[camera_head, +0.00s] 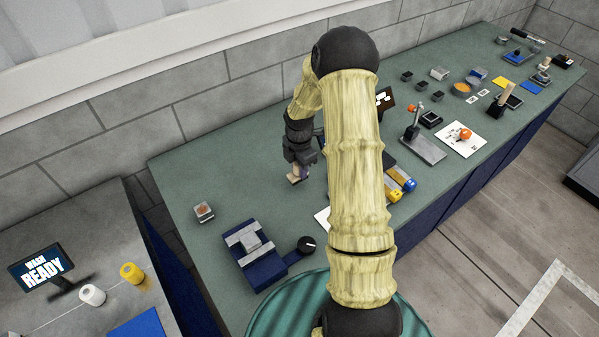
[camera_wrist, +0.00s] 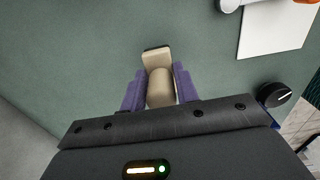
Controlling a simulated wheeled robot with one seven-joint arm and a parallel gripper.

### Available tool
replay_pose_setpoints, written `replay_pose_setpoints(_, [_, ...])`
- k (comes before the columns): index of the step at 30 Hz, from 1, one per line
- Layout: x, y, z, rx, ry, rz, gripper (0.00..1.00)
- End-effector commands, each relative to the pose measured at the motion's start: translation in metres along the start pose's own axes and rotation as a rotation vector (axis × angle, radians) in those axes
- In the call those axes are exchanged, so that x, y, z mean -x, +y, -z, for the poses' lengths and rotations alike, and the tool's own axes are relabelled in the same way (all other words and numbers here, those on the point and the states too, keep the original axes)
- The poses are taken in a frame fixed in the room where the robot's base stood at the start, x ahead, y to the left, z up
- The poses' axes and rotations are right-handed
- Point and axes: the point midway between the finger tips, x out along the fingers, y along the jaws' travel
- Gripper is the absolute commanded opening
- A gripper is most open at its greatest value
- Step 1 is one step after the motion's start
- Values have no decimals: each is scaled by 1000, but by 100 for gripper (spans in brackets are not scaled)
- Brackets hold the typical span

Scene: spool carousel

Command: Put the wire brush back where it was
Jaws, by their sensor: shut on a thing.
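My gripper (camera_wrist: 159,82) is shut on a beige block-like thing (camera_wrist: 157,58), which I take to be the wire brush. Its pale body sits between the two purple fingers, with a thin dark edge at its far end. In the head view my gripper (camera_head: 301,167) points down over the green bench, left of my arm. The beige end of the brush (camera_head: 295,177) shows below the fingers. I cannot tell whether it touches the bench top. My arm hides part of the bench middle.
A blue fixture with grey bars (camera_head: 250,246) and a black knob (camera_head: 306,245) stand at the near left. A small tray (camera_head: 204,211) sits left of them. Yellow and blue cylinders (camera_head: 400,182) lie right of my arm. Bare bench surrounds my gripper.

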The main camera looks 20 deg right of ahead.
Motion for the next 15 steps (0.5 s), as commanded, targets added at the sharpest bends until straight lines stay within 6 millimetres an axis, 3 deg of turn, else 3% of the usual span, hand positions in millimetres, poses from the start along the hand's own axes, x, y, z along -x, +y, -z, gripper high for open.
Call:
replay_pose_setpoints(6, [-26,-1,0,0,1,3,2])
replay_pose_setpoints(15, [-29,0,0,0,0,0,2])
